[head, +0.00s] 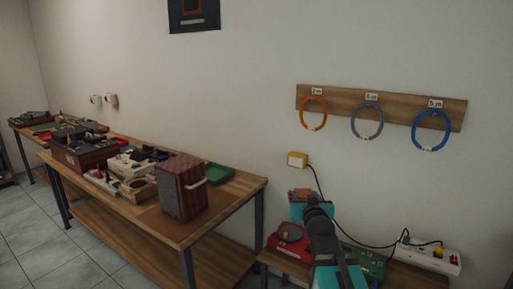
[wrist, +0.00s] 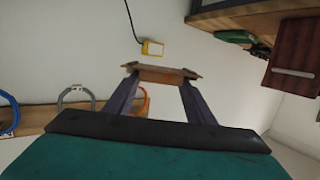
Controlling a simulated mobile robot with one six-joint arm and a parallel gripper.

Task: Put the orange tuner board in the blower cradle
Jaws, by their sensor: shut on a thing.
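My gripper (head: 305,204) is raised above the low bench at the right, in front of the wall. It is shut on the orange tuner board (wrist: 160,76), which spans between its two fingertips in the wrist view. In the head view the board (head: 301,193) shows as a small orange-brown piece beyond the teal gripper body. A red unit with a dark round part (head: 291,234) sits on the low bench, below and left of my gripper. I cannot tell whether it is the blower cradle; no other cradle is clear.
A green circuit board (head: 366,262) and a white power strip (head: 430,253) lie on the low bench (head: 279,262), partly behind my arm. A black cable runs from a yellow wall box (head: 297,160). A long workbench (head: 238,188) at left carries a red-brown box (head: 181,187) and clutter.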

